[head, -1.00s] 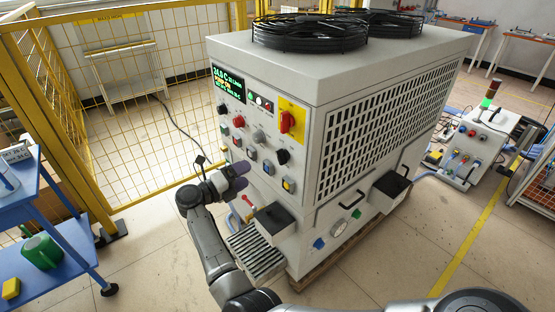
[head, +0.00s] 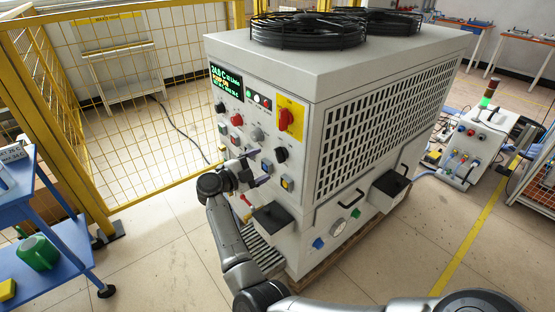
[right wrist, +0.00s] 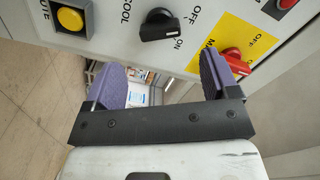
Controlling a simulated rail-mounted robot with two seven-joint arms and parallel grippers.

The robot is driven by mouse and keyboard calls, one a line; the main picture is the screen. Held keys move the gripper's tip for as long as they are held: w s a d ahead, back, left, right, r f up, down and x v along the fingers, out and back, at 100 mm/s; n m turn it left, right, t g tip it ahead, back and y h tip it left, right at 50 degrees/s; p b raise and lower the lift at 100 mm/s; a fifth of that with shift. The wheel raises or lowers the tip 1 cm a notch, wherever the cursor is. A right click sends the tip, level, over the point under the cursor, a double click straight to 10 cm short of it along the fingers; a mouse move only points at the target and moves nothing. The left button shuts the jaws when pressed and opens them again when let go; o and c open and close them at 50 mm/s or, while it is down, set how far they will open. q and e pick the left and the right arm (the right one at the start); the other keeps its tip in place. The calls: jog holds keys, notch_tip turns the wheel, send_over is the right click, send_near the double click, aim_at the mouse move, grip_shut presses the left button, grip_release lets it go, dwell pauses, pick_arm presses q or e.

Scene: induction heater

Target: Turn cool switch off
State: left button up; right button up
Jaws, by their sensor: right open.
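The cool switch is a black rotary knob (head: 281,155) on the front panel of the grey machine, below the red main switch. In the right wrist view the knob (right wrist: 158,25) is beside the word COOL, with OFF and ON near its right end; its white mark is at that end. Which label it points to exactly is hard to tell. My right gripper (head: 257,168) is to the left of and slightly below the knob in the head view. Its purple fingers (right wrist: 163,80) are wide apart and empty, and the knob is beyond them, untouched. My left gripper is not visible.
The red main switch (head: 287,119) on its yellow plate and a yellow button (head: 287,183) are close to the knob. A black box (head: 272,216) juts out below. A yellow mesh fence (head: 140,130) and a blue cart (head: 60,245) stand to the left.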

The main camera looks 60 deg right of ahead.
aim_at(277, 157)
jog(key=b+x, duration=0.1)
jog(key=x, duration=0.4)
jog(key=shift+s+d+f, duration=0.1)
jog(key=shift+d, duration=0.15)
jog(key=shift+b+x, duration=0.4)
jog(key=shift+x, duration=0.55)
jog(key=shift+c, duration=0.5)
jog(key=c, duration=0.8)
jog(key=shift+m, duration=2.1)
